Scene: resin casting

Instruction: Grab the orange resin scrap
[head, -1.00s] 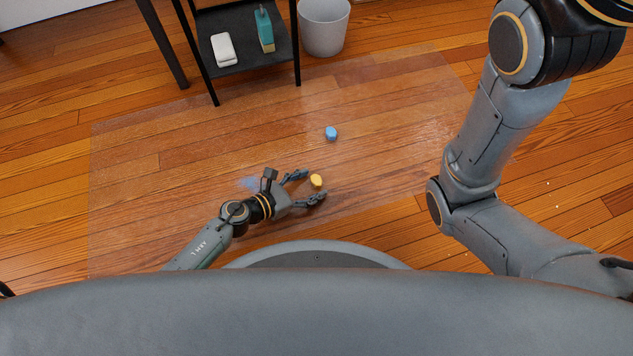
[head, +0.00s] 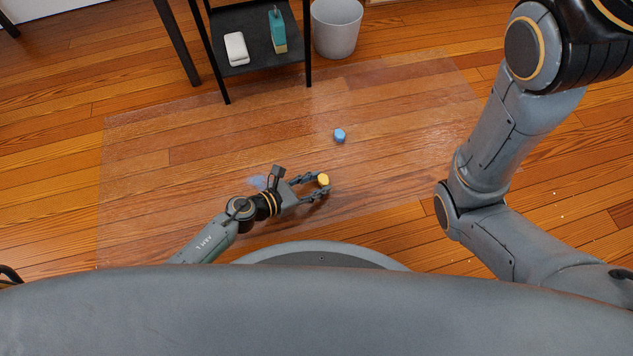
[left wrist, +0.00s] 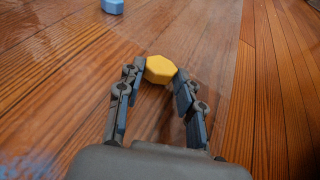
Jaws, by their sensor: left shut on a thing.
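The resin scrap (head: 323,180) is a small faceted block that looks yellow-orange. It is at the fingertips of my left gripper (head: 321,187), low over the clear mat on the floor. In the left wrist view the scrap (left wrist: 160,69) sits between the two fingertips of the left gripper (left wrist: 157,75), which are closed against its sides. I cannot tell whether it still touches the mat. The right arm's links fill the right side of the head view; its gripper is out of view.
A blue scrap (head: 339,135) lies on the clear mat (head: 230,130) farther off; it also shows in the left wrist view (left wrist: 112,6). A grey bin (head: 337,30) stands at the back beside a black shelf (head: 262,59) holding a white item (head: 236,48) and a teal bottle (head: 277,31).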

